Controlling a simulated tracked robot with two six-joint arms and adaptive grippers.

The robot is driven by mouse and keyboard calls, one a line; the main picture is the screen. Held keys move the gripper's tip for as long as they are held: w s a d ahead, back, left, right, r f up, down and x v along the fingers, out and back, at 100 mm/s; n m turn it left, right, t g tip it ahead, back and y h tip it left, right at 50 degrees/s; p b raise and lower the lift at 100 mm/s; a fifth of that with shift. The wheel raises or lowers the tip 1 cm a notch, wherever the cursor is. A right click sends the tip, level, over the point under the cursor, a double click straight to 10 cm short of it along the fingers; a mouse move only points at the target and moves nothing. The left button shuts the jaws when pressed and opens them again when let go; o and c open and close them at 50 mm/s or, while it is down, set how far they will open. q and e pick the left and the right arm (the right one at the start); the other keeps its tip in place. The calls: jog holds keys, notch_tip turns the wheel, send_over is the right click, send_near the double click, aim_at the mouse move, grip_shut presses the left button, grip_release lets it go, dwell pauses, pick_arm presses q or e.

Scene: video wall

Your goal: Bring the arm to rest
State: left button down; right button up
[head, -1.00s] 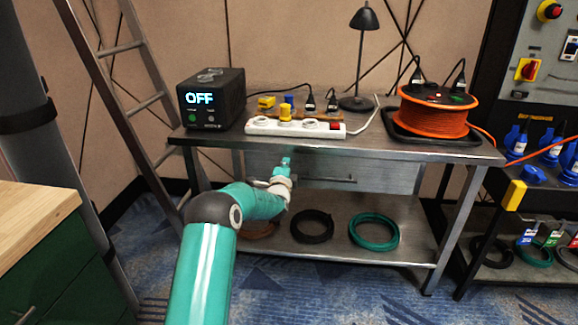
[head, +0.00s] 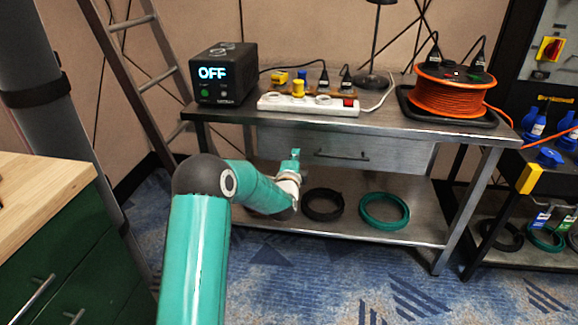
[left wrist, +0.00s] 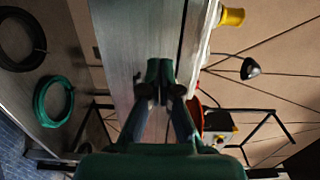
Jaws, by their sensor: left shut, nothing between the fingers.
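My left arm comes in from the lower left of the head view, in teal with dark joints. Its gripper (head: 295,156) is in front of the steel bench, just below the bench top and near the drawer front. In the left wrist view the gripper's fingers (left wrist: 161,86) are together with nothing between them. The drawer front (left wrist: 122,40) shows beyond them. My right gripper shows in neither view.
The steel bench (head: 380,121) carries a black box reading OFF (head: 222,74), a white power strip (head: 308,104) and an orange cable reel (head: 447,97). Coiled cables, one black (head: 323,204) and one green (head: 384,210), lie on its lower shelf. Blue carpet in front is clear.

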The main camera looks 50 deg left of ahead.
pick_arm(q)
jog(key=v, duration=0.5)
jog(key=w+d+f+m+h, duration=0.1)
jog(key=w+d+f+h, duration=0.15)
jog(key=d+f, duration=0.4)
jog(key=w+d+f+m+h, duration=0.2)
jog(key=d+f+h, duration=0.15)
jog(key=d, duration=0.55)
jog(key=s+d+f+n+g+h, duration=0.1)
jog(key=s+d+f+g+h, duration=0.3)
jog(key=d+f, duration=0.95)
jog(key=s+d+f+n+g+h, duration=0.3)
jog(key=s+d+f+n+g, duration=0.15)
jog(key=s+d, duration=0.4)
jog(key=s+d+f+n+g+h, duration=0.2)
jog(key=s+d+f+n+g, duration=0.25)
jog(key=s, duration=0.75)
jog(key=s+d+n, duration=0.2)
jog(key=s+n, duration=0.3)
notch_tip(320, 180, up, 28)
jog(key=p, duration=2.8)
jog(key=shift+w+d+f+h, duration=0.15)
jog(key=shift+d+f+h, duration=0.05)
jog(key=shift+h, duration=0.1)
